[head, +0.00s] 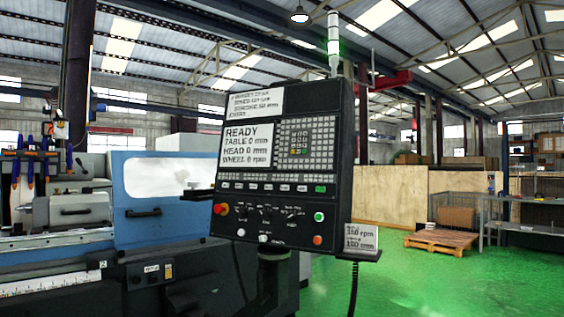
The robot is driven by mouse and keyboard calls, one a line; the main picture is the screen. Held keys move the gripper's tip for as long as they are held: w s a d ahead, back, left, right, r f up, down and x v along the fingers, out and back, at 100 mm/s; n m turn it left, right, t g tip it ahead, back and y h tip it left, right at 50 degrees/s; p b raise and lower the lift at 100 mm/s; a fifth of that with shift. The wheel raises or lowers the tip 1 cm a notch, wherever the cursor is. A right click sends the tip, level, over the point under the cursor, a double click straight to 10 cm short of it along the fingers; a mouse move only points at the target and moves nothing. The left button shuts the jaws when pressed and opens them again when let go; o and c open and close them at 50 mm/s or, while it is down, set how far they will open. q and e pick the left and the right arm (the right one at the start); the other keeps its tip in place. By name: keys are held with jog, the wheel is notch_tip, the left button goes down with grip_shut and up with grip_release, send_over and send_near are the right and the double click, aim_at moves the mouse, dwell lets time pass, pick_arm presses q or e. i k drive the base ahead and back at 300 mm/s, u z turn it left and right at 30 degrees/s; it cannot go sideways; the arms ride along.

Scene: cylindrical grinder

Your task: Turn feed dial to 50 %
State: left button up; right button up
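The control panel (275,170) of the grinder stands upright in the middle of the head view, on a dark post. Its screen (247,146) reads READY, TABLE 0 mm, HEAD 0 mm, WHEEL 0 rpm. Below the keys is a row of small dark dials (265,212). Their labels are too small to read, so I cannot tell which is the feed dial or where it points. A red knob (220,209) sits at the row's left end, and green and orange buttons sit at the right. Neither of my grippers is in view.
The grinder's blue housing (135,232) with a window stands left of the panel. A small sign (361,238) is at the panel's lower right, with a cable hanging below. The green floor (430,285) is open at right, before a wooden pallet (441,241).

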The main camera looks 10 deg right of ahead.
aim_at(291, 217)
jog(key=u, duration=0.45)
jog(key=k, duration=0.55)
jog(key=u, duration=0.85)
jog(key=i, duration=1.45)
jog(key=z, duration=0.45)
jog(key=i, duration=1.7)
jog(key=z, duration=1.15)
